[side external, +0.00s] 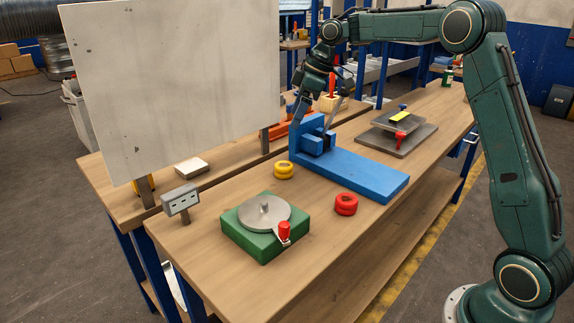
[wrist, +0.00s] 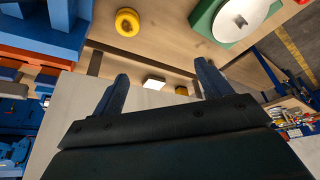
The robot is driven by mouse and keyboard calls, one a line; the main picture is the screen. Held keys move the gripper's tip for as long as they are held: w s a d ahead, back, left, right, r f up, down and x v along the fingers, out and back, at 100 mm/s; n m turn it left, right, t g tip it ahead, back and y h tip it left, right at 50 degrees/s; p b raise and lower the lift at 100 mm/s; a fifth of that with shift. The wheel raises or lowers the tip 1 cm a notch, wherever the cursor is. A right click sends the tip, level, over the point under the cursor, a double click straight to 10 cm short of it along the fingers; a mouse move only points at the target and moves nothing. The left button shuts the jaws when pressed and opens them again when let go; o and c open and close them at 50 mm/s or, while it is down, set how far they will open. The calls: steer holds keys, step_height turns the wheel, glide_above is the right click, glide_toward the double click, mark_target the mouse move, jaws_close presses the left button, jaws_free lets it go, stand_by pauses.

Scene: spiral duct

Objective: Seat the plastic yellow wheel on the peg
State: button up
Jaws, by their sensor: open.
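The yellow wheel (side external: 284,170) lies flat on the wooden bench, left of the blue fixture. It also shows at the top of the wrist view (wrist: 127,22). A short peg (side external: 264,207) stands up from a round grey disc (side external: 258,219) on a green block (side external: 240,238). The disc and peg tip (wrist: 241,20) show at the top right of the wrist view. My gripper (side external: 318,108) is above the far part of the bench, behind the blue fixture and away from the wheel. Its fingers (wrist: 162,78) are apart with nothing between them.
A blue fixture (side external: 365,175) with an upright block stands near my gripper. A red wheel (side external: 346,204) lies in front of it. A grey plate device (side external: 398,132) sits farther right. A large pale board (side external: 175,80) rises at the left. The bench between the yellow wheel and green block is clear.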

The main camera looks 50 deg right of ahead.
steer(key=n, duration=0.2)
glide_toward(283, 165)
steer(key=shift+d+r+y, duration=0.3)
steer(key=shift+d+r, duration=0.25)
steer(key=shift+r, duration=0.3)
steer(key=shift+x, duration=3.4)
steer(key=shift+f, duration=0.15)
steer(key=shift+x, duration=2.45)
steer(key=shift+s, duration=0.15)
steer(key=shift+c, duration=0.3)
steer(key=c, duration=1.1)
